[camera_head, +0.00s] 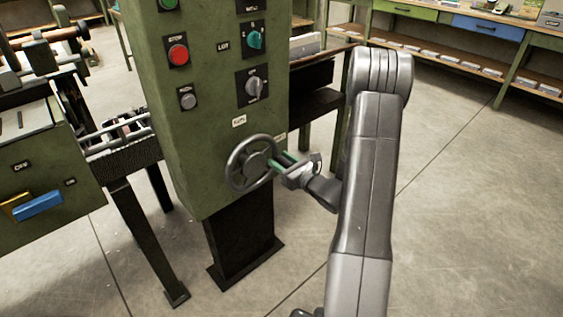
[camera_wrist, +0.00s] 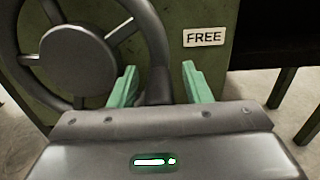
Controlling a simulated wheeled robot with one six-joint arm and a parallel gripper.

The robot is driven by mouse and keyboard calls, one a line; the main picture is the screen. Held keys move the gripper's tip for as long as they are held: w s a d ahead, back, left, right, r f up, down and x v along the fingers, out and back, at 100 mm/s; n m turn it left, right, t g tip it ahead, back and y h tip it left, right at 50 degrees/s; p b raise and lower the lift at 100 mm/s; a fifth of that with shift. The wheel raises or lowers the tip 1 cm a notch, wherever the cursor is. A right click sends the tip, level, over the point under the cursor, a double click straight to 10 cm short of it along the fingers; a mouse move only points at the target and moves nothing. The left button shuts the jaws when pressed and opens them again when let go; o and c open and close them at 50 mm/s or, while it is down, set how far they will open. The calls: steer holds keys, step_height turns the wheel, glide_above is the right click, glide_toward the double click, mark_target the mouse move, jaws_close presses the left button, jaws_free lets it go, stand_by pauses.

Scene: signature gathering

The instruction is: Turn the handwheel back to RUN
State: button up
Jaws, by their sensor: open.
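The grey handwheel (camera_head: 251,163) sits low on the front of the green control cabinet (camera_head: 213,137). A label (camera_head: 238,121) above the wheel is too small to read surely. In the wrist view the wheel's hub (camera_wrist: 78,66) and spokes fill the left side, and a plate reading FREE (camera_wrist: 205,37) is to the right of the rim. My gripper (camera_head: 277,162) is at the wheel's right side. In the wrist view its green fingers (camera_wrist: 156,84) are apart, with the rim's lower right part between them. Whether a finger touches the rim cannot be told.
A red button (camera_head: 178,54), a teal knob (camera_head: 255,38) and a grey knob (camera_head: 254,86) sit higher on the cabinet. A green box with a blue handle (camera_head: 38,206) stands left. Open floor (camera_head: 450,220) lies to the right, before a long workbench (camera_head: 470,42).

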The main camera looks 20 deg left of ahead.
steer(key=shift+a, duration=0.2)
steer(key=shift+c, duration=0.2)
jaws_close()
steer(key=shift+w, duration=0.1)
